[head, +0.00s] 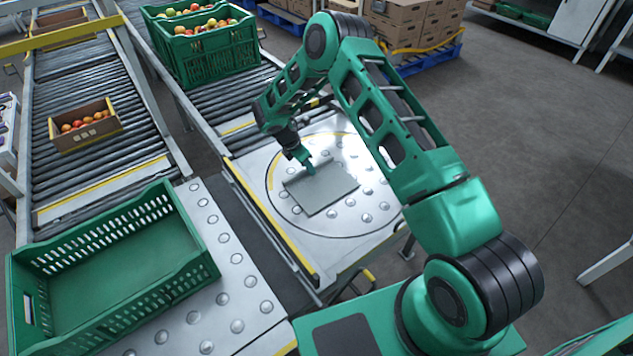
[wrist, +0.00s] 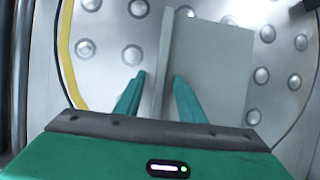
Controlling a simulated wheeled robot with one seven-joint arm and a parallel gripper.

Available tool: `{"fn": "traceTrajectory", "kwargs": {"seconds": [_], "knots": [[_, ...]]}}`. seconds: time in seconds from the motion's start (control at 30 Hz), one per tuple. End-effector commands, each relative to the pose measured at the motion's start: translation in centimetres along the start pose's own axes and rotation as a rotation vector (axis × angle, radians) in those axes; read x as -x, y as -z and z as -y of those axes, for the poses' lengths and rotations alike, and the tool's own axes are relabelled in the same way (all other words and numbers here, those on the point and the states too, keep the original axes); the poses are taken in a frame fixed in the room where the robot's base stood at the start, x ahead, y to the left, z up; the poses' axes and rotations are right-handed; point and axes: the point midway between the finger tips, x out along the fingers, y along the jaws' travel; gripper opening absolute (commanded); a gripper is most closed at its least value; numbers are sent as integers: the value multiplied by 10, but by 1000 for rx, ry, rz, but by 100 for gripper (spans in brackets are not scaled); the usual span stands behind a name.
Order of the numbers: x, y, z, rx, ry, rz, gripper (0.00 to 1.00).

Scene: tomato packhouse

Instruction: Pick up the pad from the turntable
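The pad (head: 328,190) is a flat grey square lying on the round turntable (head: 352,222). A raised lip runs along one edge of it. In the wrist view the pad (wrist: 215,65) fills the area right of centre, with the lip upright at its left side. My gripper (head: 309,170) is down at the pad's far edge. In the wrist view my gripper's fingers (wrist: 158,76) are apart, one on each side of the lip. A gap shows between the left finger and the lip; the right finger is close to it. The fingertips' exact height is unclear.
An empty green crate (head: 120,262) stands on the ball table at front left. A green crate of tomatoes (head: 215,58) and a cardboard box of tomatoes (head: 85,138) stand on roller conveyors (head: 95,182). Stacked cartons (head: 420,22) stand behind my arm.

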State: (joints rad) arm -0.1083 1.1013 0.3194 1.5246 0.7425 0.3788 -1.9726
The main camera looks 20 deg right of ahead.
Motion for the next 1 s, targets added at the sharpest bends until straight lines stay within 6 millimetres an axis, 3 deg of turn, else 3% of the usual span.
{"fn": "traceTrajectory", "kwargs": {"seconds": [0.3, 0.47, 1.0], "knots": [[-6, 0, -1, 0, -2, 0, 36], [-6, 0, 0, 0, -1, 0, 0], [3, -3, 0, 0, -1, 1, 0]]}}
